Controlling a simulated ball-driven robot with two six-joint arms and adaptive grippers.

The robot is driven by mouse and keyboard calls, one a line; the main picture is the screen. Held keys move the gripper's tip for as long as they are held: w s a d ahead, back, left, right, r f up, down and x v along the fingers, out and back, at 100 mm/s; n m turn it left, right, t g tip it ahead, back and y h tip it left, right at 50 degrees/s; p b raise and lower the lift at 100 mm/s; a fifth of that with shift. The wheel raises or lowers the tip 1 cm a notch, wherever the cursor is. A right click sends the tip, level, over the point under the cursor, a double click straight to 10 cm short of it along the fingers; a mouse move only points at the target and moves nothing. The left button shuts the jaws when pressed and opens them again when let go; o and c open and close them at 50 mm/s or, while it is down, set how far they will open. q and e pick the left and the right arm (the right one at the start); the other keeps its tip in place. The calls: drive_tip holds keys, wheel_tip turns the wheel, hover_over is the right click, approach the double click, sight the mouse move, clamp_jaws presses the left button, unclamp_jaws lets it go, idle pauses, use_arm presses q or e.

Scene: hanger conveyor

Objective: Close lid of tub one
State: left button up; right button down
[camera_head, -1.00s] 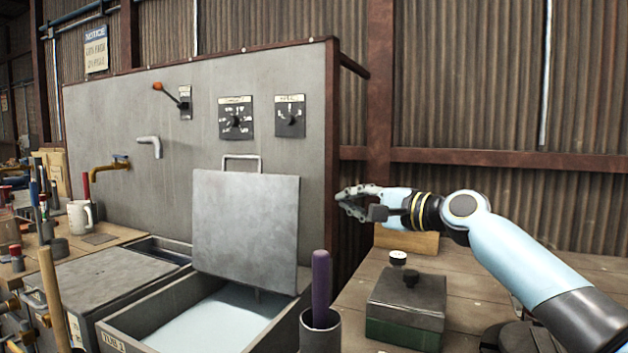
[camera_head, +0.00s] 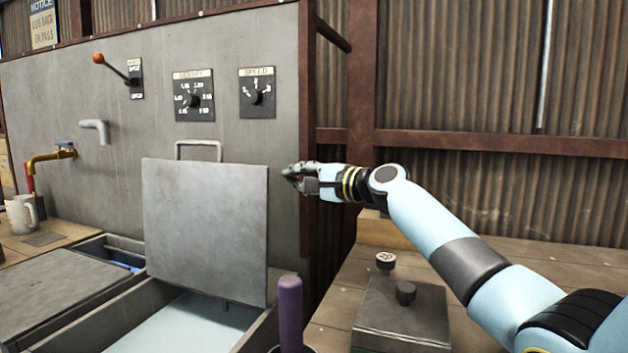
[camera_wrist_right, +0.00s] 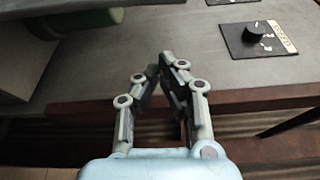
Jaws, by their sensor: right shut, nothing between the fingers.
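The tub's lid (camera_head: 206,228) is a grey metal plate standing upright, open, at the back of the tub, with a bar handle (camera_head: 198,145) on its top edge. The tub (camera_head: 240,335) below it holds pale liquid (camera_head: 175,325). In the head view my right gripper (camera_head: 290,175) is just right of the lid's upper right corner, near the panel's right edge, apart from the lid as far as I can tell. It is shut and empty. The right wrist view also shows its closed fingers (camera_wrist_right: 162,65) before the grey panel. My left gripper is not in view.
A closed neighbouring tub lid (camera_head: 50,290) lies at the left. A purple handle (camera_head: 290,312) stands up at the tub's front right. A box with knobs (camera_head: 400,310) sits on the wooden bench at right. The panel has an orange-tipped lever (camera_head: 115,68) and two dials (camera_head: 257,93).

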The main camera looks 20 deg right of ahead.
use_arm(q)
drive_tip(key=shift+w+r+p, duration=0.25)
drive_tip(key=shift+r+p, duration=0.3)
drive_tip(key=shift+p, duration=0.05)
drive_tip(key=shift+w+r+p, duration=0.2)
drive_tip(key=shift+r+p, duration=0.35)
use_arm(e)
drive_tip(key=a, duration=0.2)
drive_tip(key=s+a, duration=0.1)
drive_tip(key=shift+a+r, duration=0.2)
drive_tip(key=shift+a, duration=0.2)
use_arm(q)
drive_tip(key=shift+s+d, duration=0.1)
use_arm(e)
drive_tip(key=shift+s, duration=0.1)
